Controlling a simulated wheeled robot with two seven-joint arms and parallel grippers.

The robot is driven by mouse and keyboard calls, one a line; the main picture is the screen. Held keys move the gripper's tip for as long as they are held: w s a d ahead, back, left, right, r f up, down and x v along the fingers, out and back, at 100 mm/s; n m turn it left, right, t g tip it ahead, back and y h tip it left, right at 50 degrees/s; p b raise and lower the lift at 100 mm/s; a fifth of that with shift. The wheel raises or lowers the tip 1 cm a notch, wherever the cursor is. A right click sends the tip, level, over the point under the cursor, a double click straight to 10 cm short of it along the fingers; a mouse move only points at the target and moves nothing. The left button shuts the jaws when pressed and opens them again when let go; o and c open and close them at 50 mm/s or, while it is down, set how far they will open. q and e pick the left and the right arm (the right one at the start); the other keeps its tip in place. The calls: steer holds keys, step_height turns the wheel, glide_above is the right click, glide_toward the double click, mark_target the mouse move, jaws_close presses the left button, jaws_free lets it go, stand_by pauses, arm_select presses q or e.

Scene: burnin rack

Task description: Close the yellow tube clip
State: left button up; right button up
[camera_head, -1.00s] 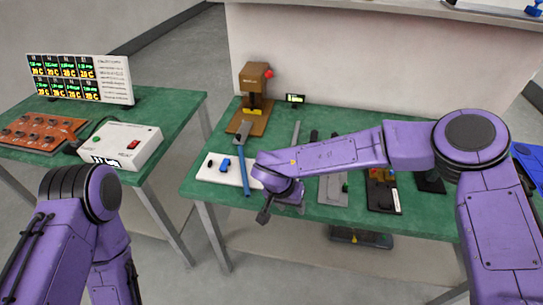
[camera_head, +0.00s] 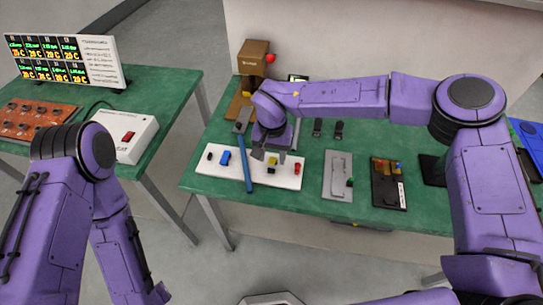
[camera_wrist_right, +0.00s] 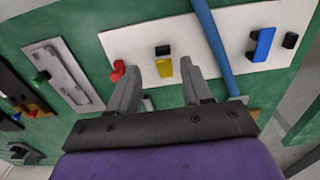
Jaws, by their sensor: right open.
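The yellow tube clip (camera_head: 272,161) sits on a white board (camera_head: 205,168) on the green bench, next to a small black block (camera_head: 271,171). In the right wrist view, the yellow clip (camera_wrist_right: 163,67) shows between my right gripper's fingertips (camera_wrist_right: 160,64), with the black block (camera_wrist_right: 163,50) just beyond it. My right gripper (camera_head: 269,153) is open and empty, over the white board by the yellow clip. I cannot tell how high it is or whether it touches the clip. My left gripper is out of view; only the left arm shows.
A red clip (camera_head: 297,169) and a blue clip (camera_head: 225,157) flank the yellow clip on the board. A blue bar (camera_head: 247,172) crosses the board to the left of the gripper. A brown stand (camera_head: 251,70) is behind. Grey (camera_head: 338,175) and black (camera_head: 388,183) plates lie right.

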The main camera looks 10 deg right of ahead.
mark_target(271, 164)
steer(key=f, duration=0.1)
steer(key=w+f, duration=0.1)
steer(key=f, duration=0.1)
steer(key=shift+w+f, duration=0.15)
steer(key=shift+f, duration=0.15)
steer(key=shift+s+a+r, duration=0.1)
steer(key=shift+s, duration=0.25)
steer(key=shift+c, duration=0.9)
jaws_close()
steer(key=shift+s+t, duration=0.15)
steer(key=shift+t, duration=0.35)
steer(key=shift+s+a+f+t+h, duration=0.2)
steer(key=shift+f+t+h, duration=0.3)
steer(key=shift+t, duration=0.3)
steer(key=shift+d, duration=0.1)
steer(key=shift+o, duration=0.9)
jaws_free()
steer(key=shift+w, duration=0.1)
